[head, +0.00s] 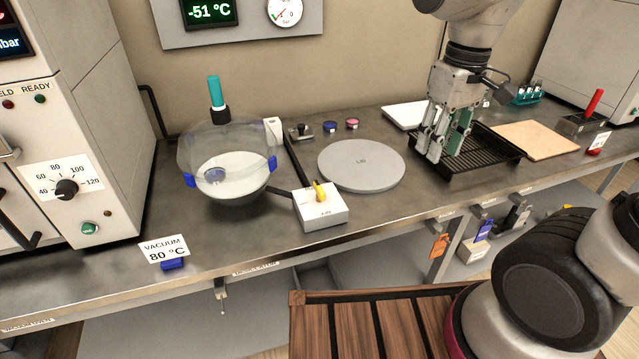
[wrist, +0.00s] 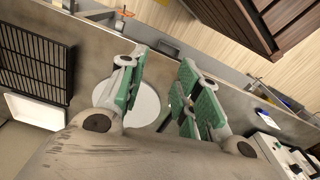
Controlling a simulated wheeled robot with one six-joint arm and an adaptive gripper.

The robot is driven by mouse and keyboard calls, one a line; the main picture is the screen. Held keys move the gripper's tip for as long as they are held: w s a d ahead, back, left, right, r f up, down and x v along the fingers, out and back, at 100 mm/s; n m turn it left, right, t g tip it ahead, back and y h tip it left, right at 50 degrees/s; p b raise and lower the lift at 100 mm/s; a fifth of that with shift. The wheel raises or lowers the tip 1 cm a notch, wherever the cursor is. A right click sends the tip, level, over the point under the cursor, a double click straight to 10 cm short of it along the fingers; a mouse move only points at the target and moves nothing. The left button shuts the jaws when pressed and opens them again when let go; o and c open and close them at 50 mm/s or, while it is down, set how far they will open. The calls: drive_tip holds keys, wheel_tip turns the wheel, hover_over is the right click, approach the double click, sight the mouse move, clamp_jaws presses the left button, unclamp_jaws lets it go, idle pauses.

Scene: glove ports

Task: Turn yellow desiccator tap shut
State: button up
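The yellow tap (head: 320,191) sits on top of a small white block (head: 322,213) near the bench front, in the head view. A dark tube runs from the block to the clear desiccator (head: 225,165), a glass dome with blue side clips and a teal-topped knob. My gripper (head: 437,150) is above the black rack, well to the right of the tap. Its green-padded fingers are apart with nothing between them. In the wrist view my gripper (wrist: 163,105) is also open, over the bench and the grey disc lid (wrist: 133,103).
The round grey lid (head: 361,165) lies flat between tap and gripper. The black slatted rack (head: 475,165) is below my gripper. A vacuum oven (head: 80,120) stands at left. A wooden board (head: 535,140) lies at right. A brown slatted surface (head: 375,325) is below the bench front.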

drive_tip(key=w+a+f+n+g+h, duration=0.1)
drive_tip(key=w+a+f, duration=0.25)
drive_tip(key=a, duration=0.45)
drive_tip(key=w+a+f, duration=0.2)
drive_tip(key=a+f, duration=0.3)
drive_tip(key=a, duration=0.3)
drive_tip(key=m, duration=0.2)
hover_over(319, 187)
drive_tip(key=shift+f+y, duration=0.2)
drive_tip(key=shift+y, duration=0.1)
drive_tip(key=shift+t, duration=0.3)
drive_tip(key=shift+m, duration=0.3)
wheel_tip(319, 187, down, 8)
drive_tip(key=shift+r, duration=0.15)
clamp_jaws()
